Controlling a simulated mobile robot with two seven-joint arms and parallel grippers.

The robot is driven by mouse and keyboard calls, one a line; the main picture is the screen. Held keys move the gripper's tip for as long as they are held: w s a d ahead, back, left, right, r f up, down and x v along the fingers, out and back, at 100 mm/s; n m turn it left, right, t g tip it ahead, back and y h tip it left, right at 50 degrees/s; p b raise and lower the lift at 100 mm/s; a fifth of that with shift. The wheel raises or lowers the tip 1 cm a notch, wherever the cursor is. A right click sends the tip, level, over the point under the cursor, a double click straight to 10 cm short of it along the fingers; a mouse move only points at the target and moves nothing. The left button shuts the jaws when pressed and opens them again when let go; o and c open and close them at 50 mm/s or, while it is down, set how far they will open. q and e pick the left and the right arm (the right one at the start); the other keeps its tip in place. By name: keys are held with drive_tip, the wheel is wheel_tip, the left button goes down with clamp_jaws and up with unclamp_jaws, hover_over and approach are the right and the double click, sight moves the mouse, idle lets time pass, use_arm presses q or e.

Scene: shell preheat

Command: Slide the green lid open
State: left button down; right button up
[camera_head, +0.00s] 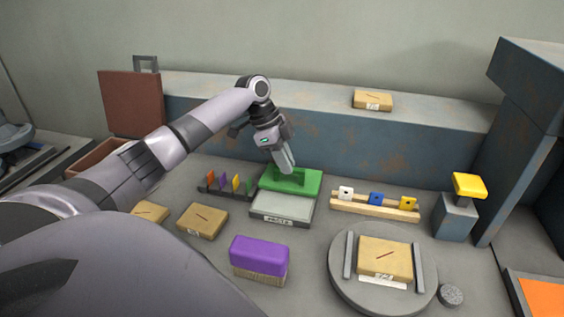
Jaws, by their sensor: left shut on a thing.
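The green lid (307,184) covers the back part of a low grey box (283,206) near the middle of the bench. The front part of the box shows a pale surface, with a label on its front face. My left gripper (287,172) points down over the lid and is shut on the lid's raised green handle. The fingers partly hide the handle. My right gripper is not in the view.
A purple brush (259,257) stands in front of the box. Coloured tabs in a rack (225,188) are at its left, and a wooden rail with blocks (374,206) is at its right. A round plate (342,288) bears a tan block. A blue-grey ledge (330,130) runs behind.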

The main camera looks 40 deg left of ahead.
use_arm(q)
drive_tip(key=shift+w+a, duration=0.35)
drive_tip(key=shift+w, duration=0.25)
drive_tip(key=c, duration=1.1)
unclamp_jaws()
drive_tip(key=v, duration=0.7)
drive_tip(key=shift+s+r, duration=0.1)
